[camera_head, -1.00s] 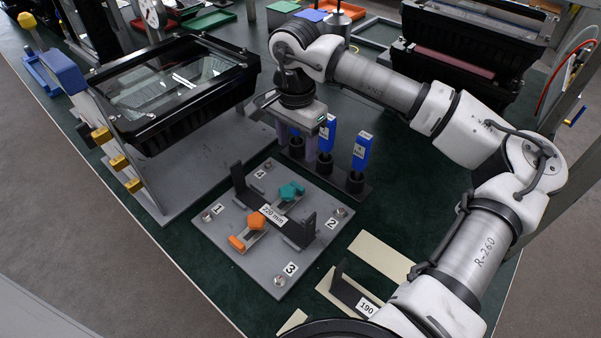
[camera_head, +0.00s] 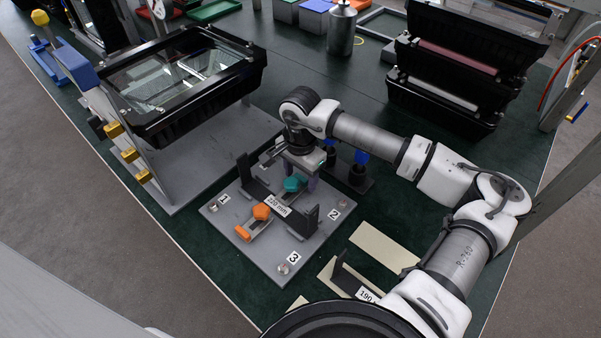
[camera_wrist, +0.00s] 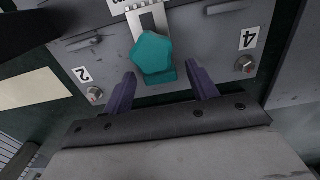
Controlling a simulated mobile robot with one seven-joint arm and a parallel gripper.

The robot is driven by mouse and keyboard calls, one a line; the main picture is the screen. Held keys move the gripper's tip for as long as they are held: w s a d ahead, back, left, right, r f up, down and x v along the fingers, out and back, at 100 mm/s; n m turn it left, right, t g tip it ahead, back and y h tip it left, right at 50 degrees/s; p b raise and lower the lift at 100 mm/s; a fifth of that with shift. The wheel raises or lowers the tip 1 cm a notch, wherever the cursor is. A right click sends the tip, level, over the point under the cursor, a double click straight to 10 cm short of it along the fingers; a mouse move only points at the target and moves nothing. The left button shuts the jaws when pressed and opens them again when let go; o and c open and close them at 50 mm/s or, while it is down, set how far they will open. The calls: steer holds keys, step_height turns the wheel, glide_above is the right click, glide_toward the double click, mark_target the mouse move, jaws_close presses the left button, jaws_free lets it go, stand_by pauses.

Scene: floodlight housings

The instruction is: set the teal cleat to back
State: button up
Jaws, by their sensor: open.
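The teal cleat (camera_head: 293,184) sits on its slotted metal strip on the grey base plate (camera_head: 223,219), behind the black bracket marked 220 mm. It also shows in the wrist view (camera_wrist: 153,54), with a small teal block at its near side. The orange cleat (camera_head: 262,212) sits on the other side of the bracket, with an orange block at its front end. My gripper (camera_wrist: 163,88) is open. Its two purple fingers stand apart on either side of the teal cleat's near end, and I see no contact. In the head view my gripper (camera_head: 312,178) partly hides the plate's far corner.
Bolts and number labels mark the plate's corners. Blue-topped drivers (camera_head: 360,158) stand in a dark rack just behind my gripper. A black-framed floodlight housing (camera_head: 180,82) stands at the left, and stacked housings (camera_head: 455,70) at the back right. Pale strips (camera_head: 384,246) lie to the right.

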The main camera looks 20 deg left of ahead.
jaws_close()
steer(key=shift+w+d+f+b, duration=0.1)
steer(key=shift+w+d+b, duration=0.1)
steer(key=shift+w+b, duration=0.35)
steer(key=shift+w+d+f+b, duration=0.1)
steer(key=shift+w+d+b, duration=0.05)
steer(key=shift+w+b, duration=0.4)
steer(key=shift+w+d+r+b, duration=0.1)
steer(key=shift+w+b, duration=0.1)
steer(key=shift+b, duration=0.1)
steer(key=shift+r, duration=0.2)
jaws_free()
steer(key=shift+w, duration=0.1)
step_height(320, 180, up, 14)
steer(key=b, duration=0.2)
